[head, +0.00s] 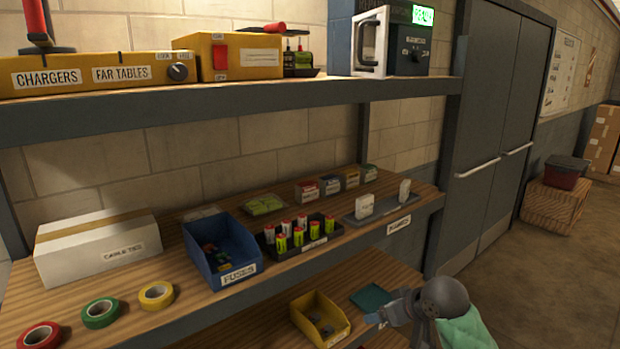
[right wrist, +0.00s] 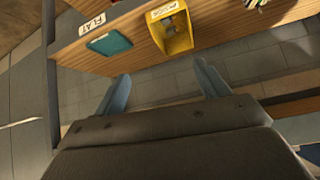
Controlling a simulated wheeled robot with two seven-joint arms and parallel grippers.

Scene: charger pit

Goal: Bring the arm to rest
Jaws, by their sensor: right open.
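My right arm comes in at the bottom right of the head view. The right gripper (head: 378,318) is low there, in front of the lower shelf, and partly hidden by its own arm. In the right wrist view the right gripper (right wrist: 160,92) has its two fingers spread wide apart, with nothing between them but floor and the shelf's underside. A yellow bin (right wrist: 180,40) and a teal flat pad (right wrist: 109,43) lie beyond the fingertips, apart from them. My left gripper is not in view.
The middle shelf holds a blue fuses bin (head: 222,262), a black battery tray (head: 318,240), a white box (head: 98,250) and tape rolls (head: 100,312). The lower shelf holds the yellow bin (head: 320,322) and teal pad (head: 370,297). Open floor (head: 560,270) lies at right.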

